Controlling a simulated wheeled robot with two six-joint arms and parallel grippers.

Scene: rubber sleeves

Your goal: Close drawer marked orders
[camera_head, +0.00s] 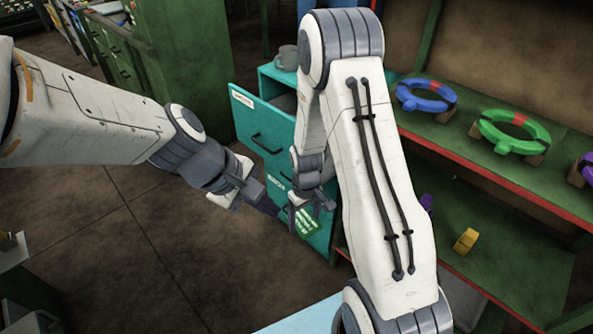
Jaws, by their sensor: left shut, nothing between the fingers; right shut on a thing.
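A teal drawer cabinet (270,84) stands behind my arms. Its upper drawer (250,118) is pulled out, with a dark handle and a white label too small to read. A lower drawer front (274,186) shows below it, partly hidden, with a label I cannot read. My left gripper (268,206) is shut and empty, low in front of the lower drawer front. My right gripper (318,204) is shut, close to the cabinet's lower front. A green piece with white marks (306,222) shows at its fingers and appears to be held.
A grey mug (287,57) stands on the cabinet top. Green shelves (470,150) at the right carry a blue ring (426,95), a green ring (513,131) and a yellow piece (466,241).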

